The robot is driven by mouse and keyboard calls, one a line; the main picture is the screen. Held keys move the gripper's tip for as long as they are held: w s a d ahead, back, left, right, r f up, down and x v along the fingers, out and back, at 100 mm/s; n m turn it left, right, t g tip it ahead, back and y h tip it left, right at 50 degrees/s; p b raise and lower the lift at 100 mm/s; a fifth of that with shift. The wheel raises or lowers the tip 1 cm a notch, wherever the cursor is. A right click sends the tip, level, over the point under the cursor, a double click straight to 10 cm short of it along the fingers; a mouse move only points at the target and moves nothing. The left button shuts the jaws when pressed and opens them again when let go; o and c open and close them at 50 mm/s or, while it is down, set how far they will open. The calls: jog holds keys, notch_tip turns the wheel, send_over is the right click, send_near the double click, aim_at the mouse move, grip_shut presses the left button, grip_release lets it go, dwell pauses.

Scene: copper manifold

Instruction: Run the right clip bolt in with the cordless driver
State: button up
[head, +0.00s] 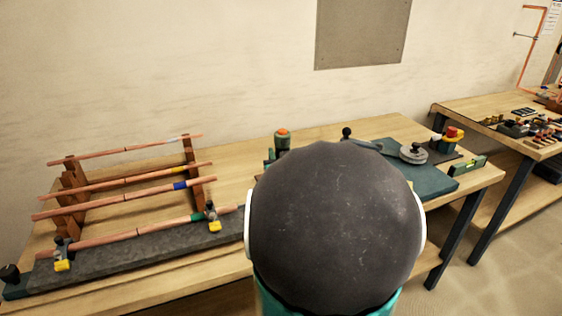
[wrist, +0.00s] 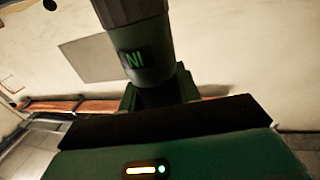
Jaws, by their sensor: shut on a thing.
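The cordless driver (wrist: 150,60) shows in the wrist view as a dark green barrel with a grey collar, upright in the picture. My gripper (wrist: 157,97) is shut on it; its tip is out of that view. In the head view my dark round arm joint hides the gripper. The right clip (head: 212,212), with a yellow part at its foot, sits around the front copper pipe (head: 135,233) on the grey beam (head: 150,249). Its bolt is too small to make out. A similar left clip (head: 61,252) sits near the beam's left end.
More copper pipes (head: 125,184) with coloured bands rest on wooden racks behind the beam. An orange-topped green object (head: 282,140) shows beside my arm. A teal mat (head: 432,180) bears a round grey object (head: 413,153). A second bench (head: 475,110) with tools stands right.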

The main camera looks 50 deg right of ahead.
aim_at(281, 131)
jog(key=shift+r, duration=3.4)
